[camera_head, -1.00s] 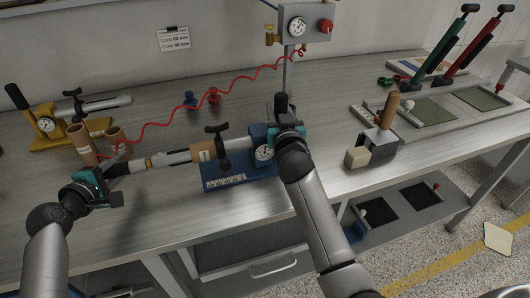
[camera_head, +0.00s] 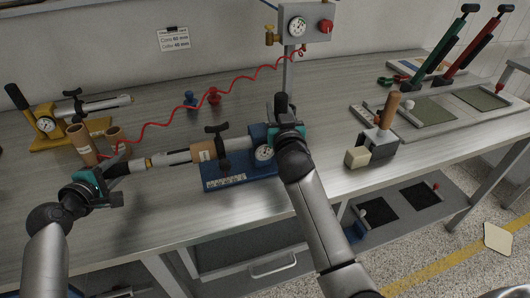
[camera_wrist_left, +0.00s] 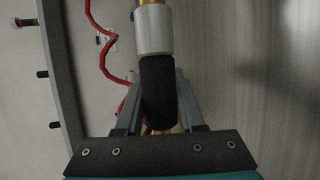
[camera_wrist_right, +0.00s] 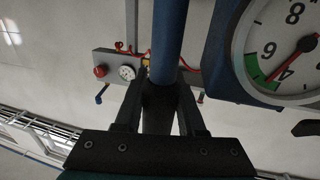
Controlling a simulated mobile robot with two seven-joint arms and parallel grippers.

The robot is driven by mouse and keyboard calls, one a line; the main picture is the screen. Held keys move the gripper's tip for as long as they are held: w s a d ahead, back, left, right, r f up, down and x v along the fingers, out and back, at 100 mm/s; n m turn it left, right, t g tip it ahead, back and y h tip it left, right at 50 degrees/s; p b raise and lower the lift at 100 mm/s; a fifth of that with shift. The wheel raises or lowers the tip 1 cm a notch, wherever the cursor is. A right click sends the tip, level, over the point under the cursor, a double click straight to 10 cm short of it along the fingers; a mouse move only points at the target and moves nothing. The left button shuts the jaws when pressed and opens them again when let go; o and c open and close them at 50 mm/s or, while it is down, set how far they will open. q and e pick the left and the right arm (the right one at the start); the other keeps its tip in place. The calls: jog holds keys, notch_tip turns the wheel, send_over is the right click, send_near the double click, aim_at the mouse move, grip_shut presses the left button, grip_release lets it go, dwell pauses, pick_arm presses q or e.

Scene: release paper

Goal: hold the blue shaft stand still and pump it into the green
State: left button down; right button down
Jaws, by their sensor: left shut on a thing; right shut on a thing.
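The blue shaft stand (camera_head: 240,178) sits on the bench with a shaft (camera_head: 175,158) lying level across it. Its dial (camera_head: 263,153) shows large in the right wrist view (camera_wrist_right: 285,55), needle pointing toward the green band near 4. My right gripper (camera_head: 283,118) is shut on the black grip (camera_wrist_right: 160,98) of the stand's blue lever (camera_wrist_right: 169,35). My left gripper (camera_head: 115,172) is shut on a black grip (camera_wrist_left: 158,90) with a silver collar (camera_wrist_left: 153,30), at the shaft's left brass end.
A yellow stand (camera_head: 50,138) and brown tubes (camera_head: 80,140) are at the left. A red hose (camera_head: 165,118) runs to a grey gauge box (camera_head: 303,22) at the back. A wooden-handled block (camera_head: 380,140) stands to the right. The front middle of the bench is clear.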

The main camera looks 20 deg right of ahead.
pick_arm(q)
jog(key=shift+d, duration=0.25)
pick_arm(e)
jog(key=shift+a, duration=0.3)
pick_arm(q)
jog(key=shift+a, duration=2.7)
pick_arm(e)
jog(key=shift+d, duration=0.25)
